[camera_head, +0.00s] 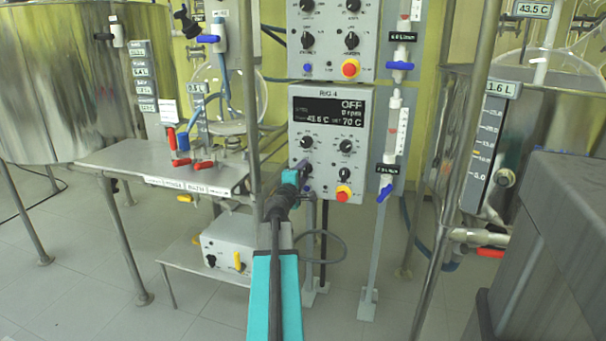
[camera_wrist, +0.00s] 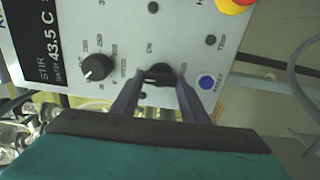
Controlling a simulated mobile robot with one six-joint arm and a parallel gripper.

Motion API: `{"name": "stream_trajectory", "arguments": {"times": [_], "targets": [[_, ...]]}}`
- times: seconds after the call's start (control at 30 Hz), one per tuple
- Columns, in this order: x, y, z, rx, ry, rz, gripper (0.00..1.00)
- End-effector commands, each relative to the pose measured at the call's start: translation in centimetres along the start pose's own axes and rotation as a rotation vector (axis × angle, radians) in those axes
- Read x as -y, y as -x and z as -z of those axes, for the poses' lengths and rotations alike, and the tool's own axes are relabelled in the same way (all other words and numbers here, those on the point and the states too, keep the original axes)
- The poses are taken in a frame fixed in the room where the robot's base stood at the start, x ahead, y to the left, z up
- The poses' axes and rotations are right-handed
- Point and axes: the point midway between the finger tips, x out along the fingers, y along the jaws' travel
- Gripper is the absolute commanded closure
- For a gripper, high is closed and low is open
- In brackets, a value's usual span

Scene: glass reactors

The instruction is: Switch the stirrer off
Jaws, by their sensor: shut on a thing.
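The grey RIG 4 control box (camera_head: 327,153) stands at the centre in the head view. Its dark display (camera_head: 330,111) reads OFF and 0 rpm, with a set value of 70 C. My gripper (camera_head: 304,170) is at the lower left of its panel. In the wrist view my gripper (camera_wrist: 157,78) is shut on a black knob (camera_wrist: 160,72), with one finger on each side. The gripper hides this knob in the head view. The display's lower part shows in the wrist view (camera_wrist: 45,45), with STIR and a bath reading near 43.5 C.
Another black knob (camera_wrist: 97,67) and a blue button (camera_wrist: 206,82) are close by. A red and yellow button (camera_head: 344,193) is right of my gripper. A similar box (camera_head: 332,40) is above. A metal pole (camera_head: 251,90) stands left of the panel.

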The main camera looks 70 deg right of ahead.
Motion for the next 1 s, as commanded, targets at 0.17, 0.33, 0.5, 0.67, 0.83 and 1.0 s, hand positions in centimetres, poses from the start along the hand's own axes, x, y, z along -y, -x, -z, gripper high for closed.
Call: {"name": "stream_trajectory", "arguments": {"times": [0.17,0.33,0.5,0.67,0.83,1.0], "targets": [[0.0,0.0,0.0,0.000,0.004,0.000,0.46],[0.0,0.0,0.0,0.000,0.002,0.000,0.41],[0.0,0.0,0.0,0.000,0.001,0.000,0.41],[0.0,0.4,0.1,-0.001,0.000,0.000,0.41],[0.1,1.4,0.1,-0.002,0.000,0.000,0.41],[0.1,3.1,0.3,-0.004,0.000,0.000,0.41]]}}
